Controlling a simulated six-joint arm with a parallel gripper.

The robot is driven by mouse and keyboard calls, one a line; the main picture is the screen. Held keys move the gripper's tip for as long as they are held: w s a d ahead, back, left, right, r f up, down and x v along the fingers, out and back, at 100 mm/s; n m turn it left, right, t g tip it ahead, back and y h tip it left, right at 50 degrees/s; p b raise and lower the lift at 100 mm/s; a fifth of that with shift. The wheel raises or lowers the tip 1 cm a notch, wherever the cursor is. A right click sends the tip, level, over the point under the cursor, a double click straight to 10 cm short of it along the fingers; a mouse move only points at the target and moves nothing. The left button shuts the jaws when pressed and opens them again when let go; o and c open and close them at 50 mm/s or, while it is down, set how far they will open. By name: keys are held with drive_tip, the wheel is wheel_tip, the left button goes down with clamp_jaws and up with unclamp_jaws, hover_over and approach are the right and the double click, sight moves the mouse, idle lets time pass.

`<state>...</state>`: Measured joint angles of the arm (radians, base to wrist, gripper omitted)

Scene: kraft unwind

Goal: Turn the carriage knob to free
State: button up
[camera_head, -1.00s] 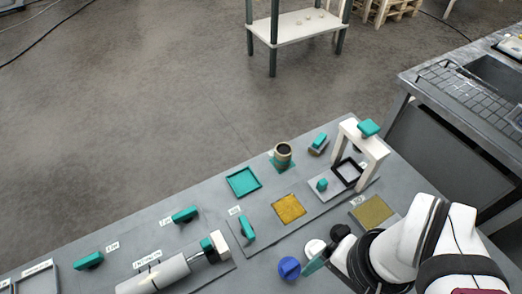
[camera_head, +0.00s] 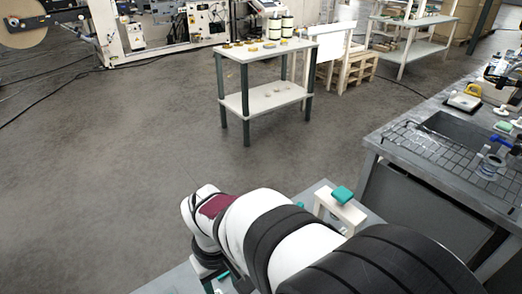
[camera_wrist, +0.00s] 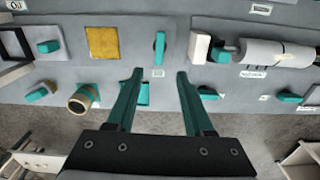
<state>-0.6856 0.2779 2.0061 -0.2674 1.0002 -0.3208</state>
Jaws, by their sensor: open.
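My gripper (camera_wrist: 157,76) is open and empty in the wrist view, with its two teal fingers apart above the panel. A teal upright knob (camera_wrist: 160,47) stands just beyond the fingertips, roughly in line with the gap and apart from them. Other teal knobs stand at the right, one knob (camera_wrist: 208,94) near the right finger and another knob (camera_wrist: 289,97) farther right. The labels are too small to read, so I cannot tell which is the carriage knob. In the head view my arm hides the gripper and most of the panel.
A grey-white roller (camera_wrist: 275,54) lies at the right of the wrist view. A yellow pad (camera_wrist: 102,43), a brown cup (camera_wrist: 80,102) and a teal tray (camera_wrist: 142,93), partly behind the left finger, are at the left. A white arch (camera_head: 340,211) rises at the panel's far end.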

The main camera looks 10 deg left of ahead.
wheel_tip(320, 180, down, 12)
drive_tip(key=shift+f, duration=0.1)
clamp_jaws()
idle(0.3)
